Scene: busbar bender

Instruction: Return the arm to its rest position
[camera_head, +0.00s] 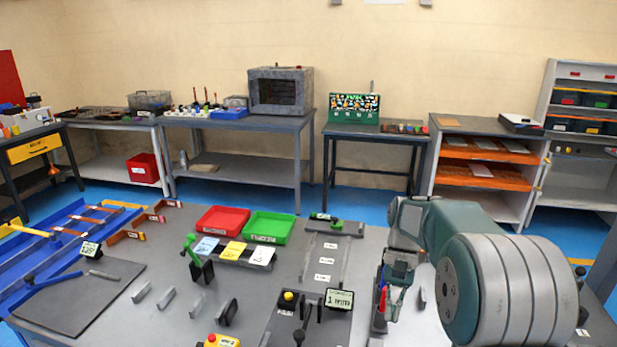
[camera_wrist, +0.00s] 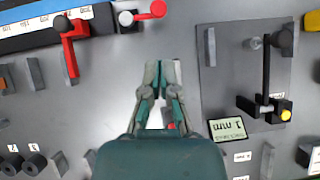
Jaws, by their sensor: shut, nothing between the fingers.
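My arm (camera_head: 455,245) reaches in from the right of the head view, over the right part of the grey workbench (camera_head: 240,217). My gripper (camera_wrist: 163,72) points away from the camera in the wrist view, above the bench top. Its fingers are shut with nothing held. A tool with a red handle (camera_wrist: 70,40) lies ahead and left of the fingers in the wrist view. I cannot tell the exact height of the fingers above the bench.
A bender plate with a display (camera_head: 339,299) stands left of my gripper. A red tray (camera_head: 222,219) and green tray (camera_head: 268,228) sit at the bench's back. A green-handled lever (camera_head: 197,262) stands upright. Shelves (camera_head: 484,165) stand behind, across the blue floor.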

